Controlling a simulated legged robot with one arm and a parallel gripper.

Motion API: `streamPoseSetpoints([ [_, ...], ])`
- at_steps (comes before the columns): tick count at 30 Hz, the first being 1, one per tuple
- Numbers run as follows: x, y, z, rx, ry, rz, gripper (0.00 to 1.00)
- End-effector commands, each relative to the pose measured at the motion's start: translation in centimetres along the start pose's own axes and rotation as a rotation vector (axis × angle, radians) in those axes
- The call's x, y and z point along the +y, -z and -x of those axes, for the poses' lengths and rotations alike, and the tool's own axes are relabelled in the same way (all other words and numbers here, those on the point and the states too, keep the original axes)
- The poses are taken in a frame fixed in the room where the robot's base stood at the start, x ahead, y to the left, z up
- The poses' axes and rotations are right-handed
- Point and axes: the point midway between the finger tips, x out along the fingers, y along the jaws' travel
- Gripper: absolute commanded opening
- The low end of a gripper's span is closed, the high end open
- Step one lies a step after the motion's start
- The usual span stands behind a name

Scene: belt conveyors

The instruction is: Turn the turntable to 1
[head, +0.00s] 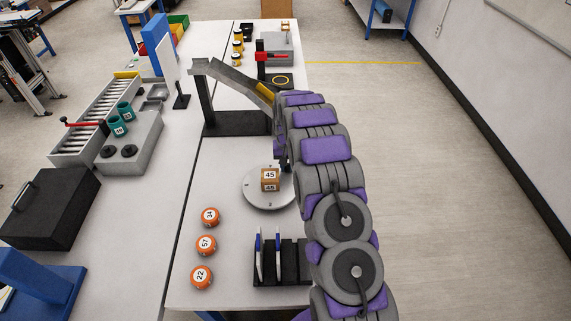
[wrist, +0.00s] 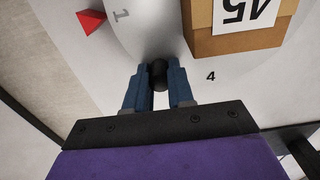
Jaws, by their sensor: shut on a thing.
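The turntable (head: 255,199) is a round light-grey disc on the near table, with a brown box (head: 270,180) labelled 45 on it. In the wrist view the disc (wrist: 150,20) shows a "1" at the upper left and a "4" right of my gripper. A red triangular pointer (wrist: 90,21) lies left of the "1", apart from it. My gripper (wrist: 159,72) is shut on a small black knob (wrist: 159,76) at the turntable's edge, beside the box (wrist: 240,40). In the head view my arm hides the gripper and the disc's right side.
Orange round pieces (head: 206,245) stand left front of the turntable. A black rack (head: 268,272) with upright blue-and-white plates is in front. A grey chute (head: 235,80) on a black stand (head: 225,124) is behind. The table between chute and turntable is fairly clear.

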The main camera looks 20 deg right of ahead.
Motion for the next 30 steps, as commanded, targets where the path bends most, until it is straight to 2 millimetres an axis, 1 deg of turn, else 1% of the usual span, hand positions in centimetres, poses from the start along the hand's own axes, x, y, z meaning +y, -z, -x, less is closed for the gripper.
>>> streamPoseSetpoints([
  [17, 0.16, -0.21, 0.00, -0.001, 0.000, -0.018, 0.00],
  [18, 0.16, -0.22, 0.01, -0.001, 0.000, -0.018, 0.25],
  [25, 0.12, -0.16, -0.01, -0.001, 0.000, -0.017, 0.47],
  [26, 0.11, -0.15, -0.01, -0.001, 0.000, -0.017, 0.48],
  [30, 0.10, -0.14, -0.01, -0.001, 0.000, -0.016, 0.48],
])
